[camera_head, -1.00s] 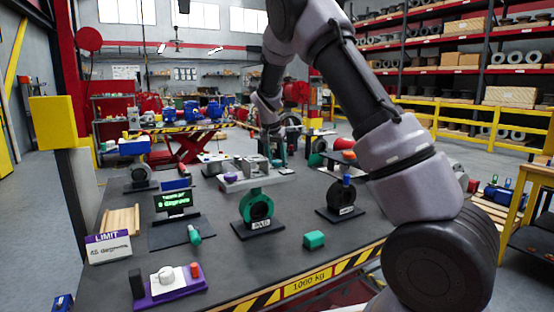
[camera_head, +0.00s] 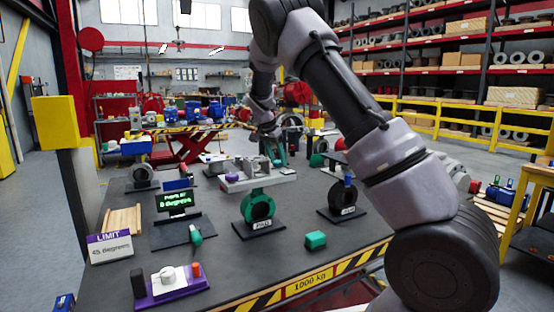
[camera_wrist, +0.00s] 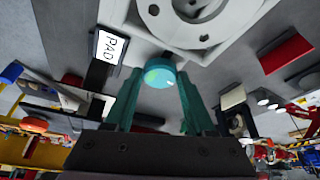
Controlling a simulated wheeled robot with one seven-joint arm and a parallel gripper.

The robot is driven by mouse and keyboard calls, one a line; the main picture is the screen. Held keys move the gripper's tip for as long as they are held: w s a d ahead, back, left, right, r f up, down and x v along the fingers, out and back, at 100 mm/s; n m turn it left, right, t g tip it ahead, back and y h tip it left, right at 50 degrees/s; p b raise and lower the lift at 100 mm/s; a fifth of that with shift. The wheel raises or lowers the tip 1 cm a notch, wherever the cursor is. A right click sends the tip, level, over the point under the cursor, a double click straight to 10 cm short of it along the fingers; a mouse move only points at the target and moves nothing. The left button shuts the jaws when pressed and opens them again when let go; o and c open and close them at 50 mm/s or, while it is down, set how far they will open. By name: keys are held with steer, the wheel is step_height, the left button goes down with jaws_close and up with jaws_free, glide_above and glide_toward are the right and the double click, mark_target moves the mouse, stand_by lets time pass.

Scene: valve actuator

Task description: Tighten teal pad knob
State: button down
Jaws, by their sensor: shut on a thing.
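The teal knob (camera_wrist: 160,76) shows in the wrist view, a short round cap under a grey flanged fitting (camera_wrist: 195,15) with a round hole. My gripper (camera_wrist: 161,74) has its two teal fingers on either side of the knob, shut on it. A white label reading PAD (camera_wrist: 110,46) is to the left. The knob itself cannot be made out there.
A small display (camera_head: 175,200) reads 0 degrees. A LIMIT sign (camera_head: 110,247) reads 45 degrees. A purple-based switch box (camera_head: 170,285) stands at the front left. Another valve stand (camera_head: 342,198) is to the right.

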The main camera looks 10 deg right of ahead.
steer(key=shift+c, duration=1.2)
jaws_free()
steer(key=v, duration=1)
steer(key=shift+r, duration=0.4)
steer(key=shift+s, duration=0.1)
